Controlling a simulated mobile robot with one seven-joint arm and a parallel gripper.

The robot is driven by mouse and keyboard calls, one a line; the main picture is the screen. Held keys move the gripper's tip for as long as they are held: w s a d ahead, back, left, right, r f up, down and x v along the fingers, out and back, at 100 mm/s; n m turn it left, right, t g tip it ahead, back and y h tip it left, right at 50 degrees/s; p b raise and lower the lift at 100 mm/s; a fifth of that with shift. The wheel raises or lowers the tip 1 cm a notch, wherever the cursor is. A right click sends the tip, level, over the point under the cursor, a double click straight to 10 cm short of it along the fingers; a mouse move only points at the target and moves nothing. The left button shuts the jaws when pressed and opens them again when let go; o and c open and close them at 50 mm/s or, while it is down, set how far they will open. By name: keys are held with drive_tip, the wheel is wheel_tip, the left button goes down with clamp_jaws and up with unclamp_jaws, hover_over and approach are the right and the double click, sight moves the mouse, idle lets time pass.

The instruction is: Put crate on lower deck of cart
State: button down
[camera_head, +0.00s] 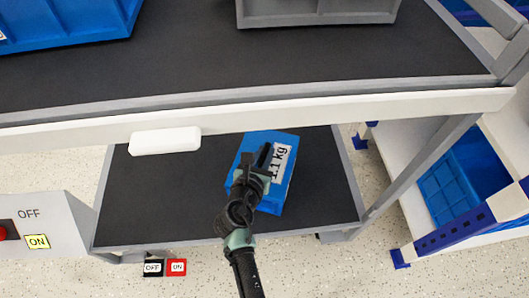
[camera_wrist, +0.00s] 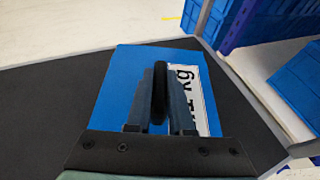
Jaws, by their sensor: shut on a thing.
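The blue crate (camera_head: 248,148) bears a white label ending in "1 kg" and is over the right part of the cart's black lower deck (camera_head: 160,195). In the wrist view the crate (camera_wrist: 124,75) has a black upright handle (camera_wrist: 160,92) on top. My gripper (camera_head: 262,162) is shut on that handle; its fingers (camera_wrist: 158,98) stand on both sides of it. The crate looks level, within the deck's outline. I cannot tell whether its underside touches the deck. My gripper hides part of the crate's top and label.
The cart's upper deck (camera_head: 300,70) overhangs behind, with a blue crate (camera_head: 60,25) and a grey crate (camera_head: 310,12). A shelf with a blue bin (camera_head: 460,180) stands at right. A grey switch box (camera_head: 45,225) is at left. The left half of the lower deck is clear.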

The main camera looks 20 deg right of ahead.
drive_tip(key=shift+w, duration=0.1)
drive_tip(key=c, duration=1.1)
unclamp_jaws()
drive_tip(key=shift+f, duration=0.15)
drive_tip(key=o, duration=0.3)
drive_tip(key=shift+s+a+r, duration=0.15)
drive_tip(key=shift+s+r, duration=0.1)
drive_tip(key=shift+r, duration=0.05)
drive_tip(key=p+v, duration=0.5)
drive_tip(key=v, duration=0.6)
drive_tip(key=shift+s+a+p, duration=0.15)
drive_tip(key=shift+s+p, duration=0.1)
drive_tip(key=shift+p, duration=0.1)
